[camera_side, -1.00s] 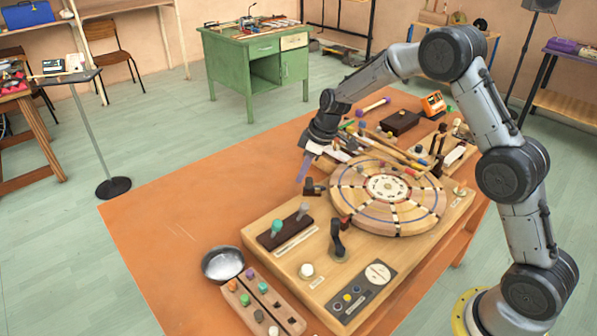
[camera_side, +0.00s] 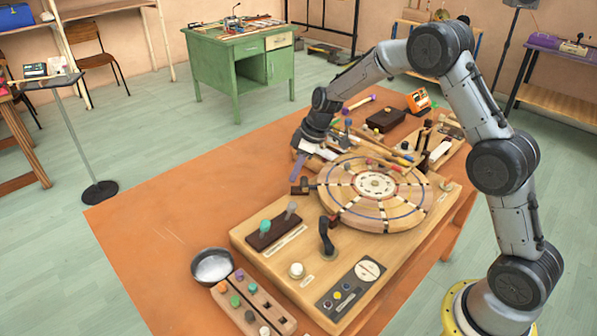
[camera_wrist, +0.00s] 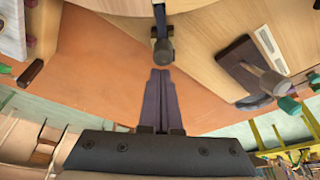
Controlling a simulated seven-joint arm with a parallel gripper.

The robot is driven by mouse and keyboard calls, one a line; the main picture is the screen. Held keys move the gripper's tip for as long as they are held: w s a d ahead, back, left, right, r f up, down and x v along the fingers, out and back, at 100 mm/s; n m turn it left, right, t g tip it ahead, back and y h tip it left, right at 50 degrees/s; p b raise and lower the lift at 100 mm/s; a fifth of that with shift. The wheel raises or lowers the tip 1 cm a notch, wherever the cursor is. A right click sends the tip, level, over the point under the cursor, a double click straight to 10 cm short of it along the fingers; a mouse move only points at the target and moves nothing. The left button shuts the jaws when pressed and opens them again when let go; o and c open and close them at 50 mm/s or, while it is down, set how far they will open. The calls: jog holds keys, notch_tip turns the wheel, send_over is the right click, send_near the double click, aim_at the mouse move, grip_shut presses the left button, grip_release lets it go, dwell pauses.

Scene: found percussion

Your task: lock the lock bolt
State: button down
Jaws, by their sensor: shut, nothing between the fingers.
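The lock bolt appears to be the small dark slide with a knob (camera_side: 301,188) at the left edge of the round wooden disc (camera_side: 348,217). In the wrist view the dark bolt and its grey-brown rounded knob (camera_wrist: 163,52) stand just ahead of my fingertips. My gripper (camera_side: 296,174) is shut and empty, pointing down close beside the bolt. In the wrist view the closed fingers of my gripper (camera_wrist: 160,74) end near the knob. I cannot tell whether they touch it.
A dark plate with two levers (camera_side: 268,233) and a black upright lever (camera_side: 326,238) stand on the wooden board (camera_side: 262,262). Mallets and sticks (camera_side: 375,143) lie behind the disc. A metal bowl (camera_side: 212,267) sits at the front. The orange table (camera_side: 150,225) is clear at left.

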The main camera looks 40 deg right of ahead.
notch_tip(320, 180, up, 10)
jog(key=shift+f, duration=0.15)
dwell(0.4)
jog(key=shift+s, duration=0.1)
jog(key=s+a+r+t, duration=0.2)
jog(key=s+r, duration=0.1)
jog(key=r, duration=0.7)
jog(key=s+a+r+t, duration=0.1)
jog(key=s+r, duration=0.2)
jog(key=s, duration=0.3)
jog(key=s+a+r, duration=0.1)
jog(key=s+r, duration=0.3)
jog(key=s, duration=0.3)
jog(key=s+d+f+m+h, duration=0.1)
jog(key=s+f+m, duration=0.2)
jog(key=s, duration=0.7)
jog(key=s+f+m+h, duration=0.1)
jog(key=s+f+m, duration=0.2)
jog(key=s+f, duration=0.3)
jog(key=s, duration=0.4)
jog(key=shift+s+d+f+m+g, duration=0.15)
jog(key=shift+s+d+m+g, duration=0.15)
jog(key=shift+s+d+m, duration=0.1)
